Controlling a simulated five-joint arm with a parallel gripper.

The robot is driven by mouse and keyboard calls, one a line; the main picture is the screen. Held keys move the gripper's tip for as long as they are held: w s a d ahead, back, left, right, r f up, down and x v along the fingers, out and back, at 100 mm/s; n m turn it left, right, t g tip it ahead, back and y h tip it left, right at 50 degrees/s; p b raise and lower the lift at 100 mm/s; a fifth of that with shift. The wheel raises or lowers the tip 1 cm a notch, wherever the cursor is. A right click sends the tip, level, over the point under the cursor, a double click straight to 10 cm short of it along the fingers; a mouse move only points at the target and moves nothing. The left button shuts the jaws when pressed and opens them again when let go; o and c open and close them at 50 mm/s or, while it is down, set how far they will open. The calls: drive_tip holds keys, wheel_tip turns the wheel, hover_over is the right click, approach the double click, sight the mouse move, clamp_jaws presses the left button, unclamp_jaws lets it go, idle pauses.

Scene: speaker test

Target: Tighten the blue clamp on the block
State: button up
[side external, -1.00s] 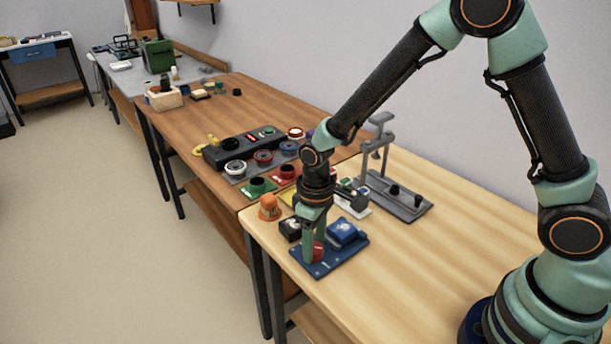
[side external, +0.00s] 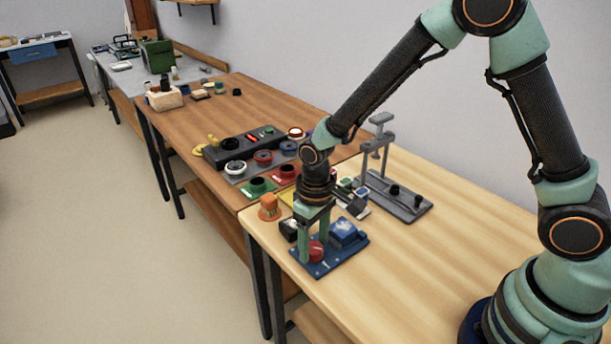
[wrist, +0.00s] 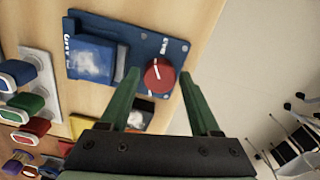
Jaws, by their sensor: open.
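The blue clamp has a flat blue base plate (side external: 326,266) near the front left edge of the light wood table. It also shows in the wrist view (wrist: 140,45). A raised blue block-like part (side external: 345,232) with a pale patch sits on the plate; it also shows in the wrist view (wrist: 93,58). A round red knob (wrist: 159,76) with a white mark sits beside it and shows low in the side view (side external: 317,251). My gripper (wrist: 159,74) points down, open, with one green finger on each side of the knob. Contact with the knob cannot be told.
An orange object (side external: 269,206) and a black part (side external: 289,230) stand close to the plate. A grey stand (side external: 405,200) is behind. Red and green panels (side external: 258,187) lie on the darker table. The light table's right part is clear.

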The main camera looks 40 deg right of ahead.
sight(314, 248)
wheel_tip(314, 248, up, 12)
idle(0.5)
drive_tip(key=s+d+r+m+t, duration=0.2)
drive_tip(key=s+d+r+t, duration=0.3)
drive_tip(key=s+d+r, duration=0.3)
drive_tip(key=d+r, duration=0.2)
drive_tip(key=d, duration=0.1)
drive_tip(key=shift+s+d+r+t, duration=0.2)
drive_tip(key=shift+s+d+t, duration=0.1)
drive_tip(key=shift+s, duration=0.05)
